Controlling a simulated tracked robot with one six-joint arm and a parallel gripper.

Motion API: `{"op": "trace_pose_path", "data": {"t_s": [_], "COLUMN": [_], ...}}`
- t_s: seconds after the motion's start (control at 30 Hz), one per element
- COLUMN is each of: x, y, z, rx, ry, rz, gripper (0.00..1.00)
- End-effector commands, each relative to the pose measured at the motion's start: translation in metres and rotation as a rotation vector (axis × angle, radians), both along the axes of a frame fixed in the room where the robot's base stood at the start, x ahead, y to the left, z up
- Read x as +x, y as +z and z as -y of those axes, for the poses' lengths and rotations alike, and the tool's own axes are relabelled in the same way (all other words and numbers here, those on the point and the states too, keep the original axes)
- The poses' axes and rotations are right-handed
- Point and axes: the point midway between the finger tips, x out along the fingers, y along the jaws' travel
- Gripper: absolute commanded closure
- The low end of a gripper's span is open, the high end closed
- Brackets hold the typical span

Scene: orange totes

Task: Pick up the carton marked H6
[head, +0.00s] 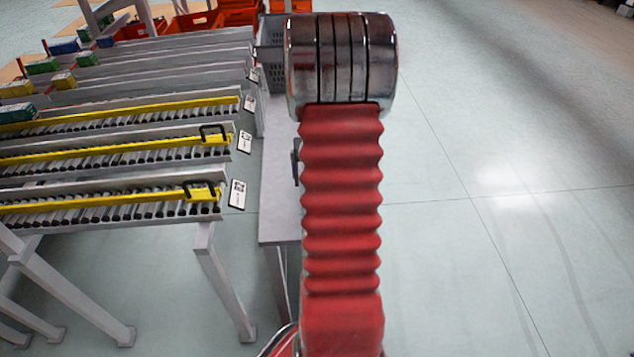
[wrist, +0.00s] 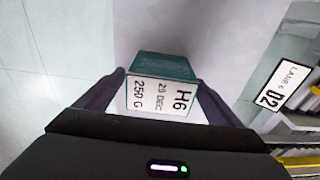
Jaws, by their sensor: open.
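The carton marked H6 (wrist: 162,66) shows in the wrist view, with a dark green side and a white label reading H6, 29 DEC, 250 G. It rests on a plain grey surface (wrist: 215,25). My gripper (wrist: 160,84) is open, with one dark finger on each side of the carton. I cannot tell whether the fingers touch it. In the head view my red arm hides the carton and the gripper.
A grey table (head: 280,215) stands beside sloping roller lanes with yellow rails (head: 120,152). Orange totes (head: 195,22) stand at the back. The floor on the right is clear.

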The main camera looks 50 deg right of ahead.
Motion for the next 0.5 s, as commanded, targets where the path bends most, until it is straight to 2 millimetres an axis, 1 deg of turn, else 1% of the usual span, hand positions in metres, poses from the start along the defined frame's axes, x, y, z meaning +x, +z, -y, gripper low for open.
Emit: {"op": "trace_pose_path", "data": {"t_s": [0.03, 0.13, 0.5], "x": [0.0001, 0.001, 0.0012], "y": [-0.0064, -0.012, -0.0129], "z": [-0.0001, 0.001, 0.0009], "rx": [0.002, 0.0, 0.0], "ry": [0.0, 0.0, 0.001], "rz": [-0.002, 0.0, 0.0], "gripper": [0.12, 0.12, 0.12]}}
